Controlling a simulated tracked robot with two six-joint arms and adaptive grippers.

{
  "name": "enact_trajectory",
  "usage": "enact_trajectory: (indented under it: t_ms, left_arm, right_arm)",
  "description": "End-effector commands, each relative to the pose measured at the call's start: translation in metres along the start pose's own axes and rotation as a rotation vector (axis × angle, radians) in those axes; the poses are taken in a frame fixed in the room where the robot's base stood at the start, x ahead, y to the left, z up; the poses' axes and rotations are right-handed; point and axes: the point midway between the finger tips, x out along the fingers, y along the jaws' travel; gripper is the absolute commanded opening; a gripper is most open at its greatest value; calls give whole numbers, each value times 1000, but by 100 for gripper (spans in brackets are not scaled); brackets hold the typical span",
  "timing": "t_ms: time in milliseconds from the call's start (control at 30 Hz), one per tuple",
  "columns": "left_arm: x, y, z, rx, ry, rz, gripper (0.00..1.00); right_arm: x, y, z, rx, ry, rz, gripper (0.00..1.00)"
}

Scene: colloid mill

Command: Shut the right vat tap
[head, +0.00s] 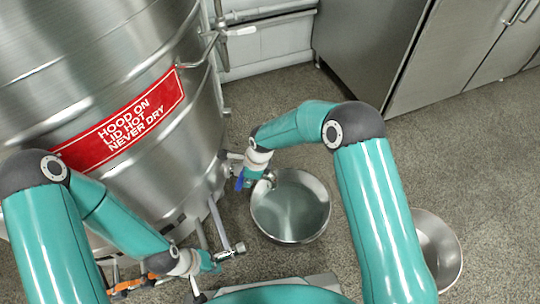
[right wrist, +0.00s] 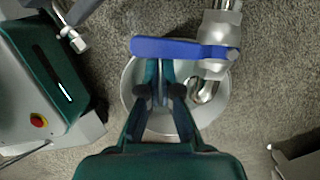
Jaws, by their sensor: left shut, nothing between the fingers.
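The right vat tap shows its blue lever (head: 240,182) low on the right side of the steel vat (head: 150,150). In the right wrist view the blue lever (right wrist: 180,47) lies crosswise to the metal tap body (right wrist: 215,50). My right gripper (right wrist: 160,66) is at the lever, with its fingertips at or just behind the lever's edge. Contact is unclear, and the lever partly hides the tips. A narrow gap shows between the fingers. My left gripper (head: 214,264) is shut and empty, low beside a metal fitting (head: 233,249) at the vat's base.
A steel bowl (head: 323,205) stands on the floor below the tap spout. A second bowl (head: 455,262) stands further right, partly behind my right arm. Steel cabinets (head: 440,50) line the back right. An orange part (head: 130,285) shows at lower left. Open floor lies between cabinets and bowls.

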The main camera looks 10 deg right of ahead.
Motion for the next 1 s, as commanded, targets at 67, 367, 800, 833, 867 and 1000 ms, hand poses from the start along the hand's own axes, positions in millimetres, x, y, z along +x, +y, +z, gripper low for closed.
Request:
enact_trajectory:
  t_ms: [67,367,800,833,867,1000]
  left_arm:
    - [0,0,0,0,0,0,0]
    - [0,0,0,0,0,0,0]
    - [-27,10,0,0,0,0,0]
    - [-28,10,0,0,0,0,0]
    - [-29,11,0,0,0,0,0]
    - [-32,12,0,0,0,0,0]
  right_arm:
    - [0,0,3,-2,-4,-3,0]
    - [-3,1,-14,-8,-2,2,0]
    - [-82,2,-28,-18,-2,2,0]
    - [-86,2,-28,-19,-2,3,0]
    - [-90,2,-28,-19,-1,4,0]
    - [-102,3,-29,-19,0,5,0]
